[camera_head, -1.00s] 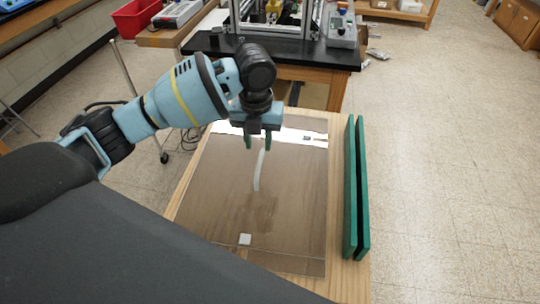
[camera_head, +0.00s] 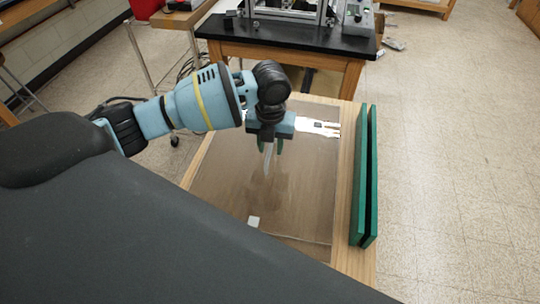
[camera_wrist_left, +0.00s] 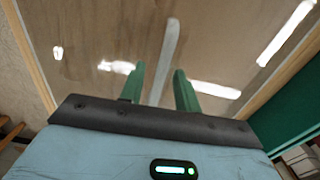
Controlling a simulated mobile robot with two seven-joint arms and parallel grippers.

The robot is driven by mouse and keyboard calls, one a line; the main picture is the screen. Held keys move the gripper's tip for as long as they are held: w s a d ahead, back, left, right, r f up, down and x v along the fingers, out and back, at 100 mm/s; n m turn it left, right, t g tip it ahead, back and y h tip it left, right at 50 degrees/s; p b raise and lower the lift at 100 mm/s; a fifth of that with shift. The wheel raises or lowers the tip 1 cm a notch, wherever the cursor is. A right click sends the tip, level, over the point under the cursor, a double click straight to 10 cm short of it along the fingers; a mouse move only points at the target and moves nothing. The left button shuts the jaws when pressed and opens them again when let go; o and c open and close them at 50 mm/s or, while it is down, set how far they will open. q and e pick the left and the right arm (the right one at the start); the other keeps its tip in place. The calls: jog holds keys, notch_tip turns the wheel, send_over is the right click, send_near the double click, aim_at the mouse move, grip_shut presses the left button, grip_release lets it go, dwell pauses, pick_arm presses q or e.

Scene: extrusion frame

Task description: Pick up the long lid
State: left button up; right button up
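A pale, narrow strip, which I take for the long lid (camera_head: 267,163), lies on the shiny transparent sheet (camera_head: 230,190) on the wooden table. My left gripper (camera_head: 268,146) is at the far part of the strip, pointing down. In the left wrist view the strip (camera_wrist_left: 171,45) runs between the two green fingers of this gripper (camera_wrist_left: 159,75), with a gap on each side. The fingers are apart. Their height above the sheet is hard to tell. My right gripper is not in view.
A small white square (camera_head: 253,221) lies nearer me on the sheet. Two green bars (camera_head: 366,180) stand along the table's right edge. A black-topped bench (camera_head: 285,36) with equipment stands behind. Open floor lies to the right.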

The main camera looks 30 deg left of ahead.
pick_arm(q)
jog(key=shift+f, duration=0.6)
grip_shut()
jog(key=shift+r, duration=0.15)
dwell(0.9)
